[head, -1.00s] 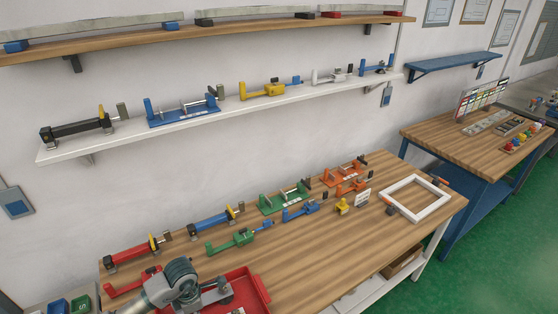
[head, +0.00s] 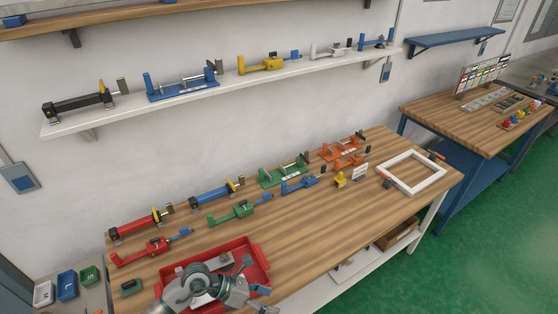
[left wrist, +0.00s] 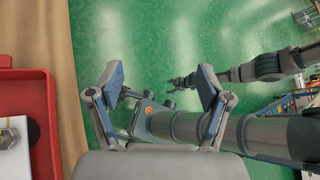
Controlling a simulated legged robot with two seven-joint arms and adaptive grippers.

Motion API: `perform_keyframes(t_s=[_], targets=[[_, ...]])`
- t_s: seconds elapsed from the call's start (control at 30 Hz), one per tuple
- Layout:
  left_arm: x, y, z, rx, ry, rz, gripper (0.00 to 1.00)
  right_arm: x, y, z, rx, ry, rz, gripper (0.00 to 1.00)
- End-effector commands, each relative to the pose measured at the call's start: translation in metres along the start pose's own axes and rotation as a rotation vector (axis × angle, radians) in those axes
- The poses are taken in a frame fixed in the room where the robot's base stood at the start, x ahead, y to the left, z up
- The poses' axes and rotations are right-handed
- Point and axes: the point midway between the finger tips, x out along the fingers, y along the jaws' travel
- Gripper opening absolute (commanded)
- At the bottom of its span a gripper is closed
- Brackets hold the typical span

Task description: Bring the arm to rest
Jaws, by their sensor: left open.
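My left gripper (head: 256,288) is in the lower middle of the head view, at the front of the red tray (head: 262,262). In the left wrist view its two fingers (left wrist: 161,82) stand wide apart with nothing between them, over green floor beside the table edge. The red tray (left wrist: 38,78) lies left of the fingers there, apart from them. My left forearm and wrist hide part of the tray in the head view. A dark arm, apparently my right one, crosses the upper right of the left wrist view. Its far end (left wrist: 177,83) is too small to read.
The wooden table (head: 330,225) holds several coloured clamp-like fixtures along its back and a white frame (head: 443,181) at the right. Small coloured bins (head: 67,284) stand at lower left. A white shelf (head: 200,91) hangs above. Bare wood lies right of the tray.

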Motion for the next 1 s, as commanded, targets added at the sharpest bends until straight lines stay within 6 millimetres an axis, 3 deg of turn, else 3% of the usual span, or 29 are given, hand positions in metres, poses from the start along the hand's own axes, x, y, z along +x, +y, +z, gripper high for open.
perform_keyframes(t_s=[0.07,0.17,0.27,0.37,0.47,0.53,0.63,0.73,0.77,0.9,1.0], targets=[[0.006,-0.034,0.039,-0.113,-0.261,-0.135,0.78,0.0,0.004,0.005,-0.002,-0.007,0.004,0.6],[-0.019,-0.056,0.093,-0.335,-0.639,-0.287,0.78,0.0,0.007,0.008,-0.004,-0.011,0.008,0.6],[-0.065,-0.045,0.124,-0.62,-0.999,-0.392,0.78,-0.001,0.011,0.008,-0.005,-0.012,0.012,0.6],[-0.112,-0.005,0.118,-0.96,-1.328,-0.442,0.78,-0.001,0.012,0.009,-0.005,-0.012,0.014,0.6],[-0.142,0.046,0.073,-1.35,-1.613,-0.427,0.78,-0.001,0.012,0.008,-0.005,-0.012,0.014,0.6],[-0.149,0.076,0.023,-1.64,-1.775,-0.371,0.78,-0.001,0.012,0.008,-0.005,-0.012,0.014,0.6],[-0.14,0.097,-0.057,-2.03,-1.928,-0.248,0.78,0.0,0.01,0.008,-0.004,-0.011,0.012,0.6],[-0.123,0.095,-0.127,-2.354,-1.999,-0.096,0.78,0.0,0.006,0.007,-0.003,-0.01,0.007,0.6],[-0.117,0.091,-0.144,2.413,1.986,0.048,0.78,0.0,0.005,0.006,-0.002,-0.009,0.006,0.6],[-0.093,0.066,-0.208,2.324,1.689,-0.134,0.78,0.0,0.001,0.005,-0.001,-0.008,0.001,0.6],[-0.08,0.043,-0.242,2.269,1.518,-0.235,0.78,0.0,0.002,0.005,-0.001,-0.008,0.002,0.6]])
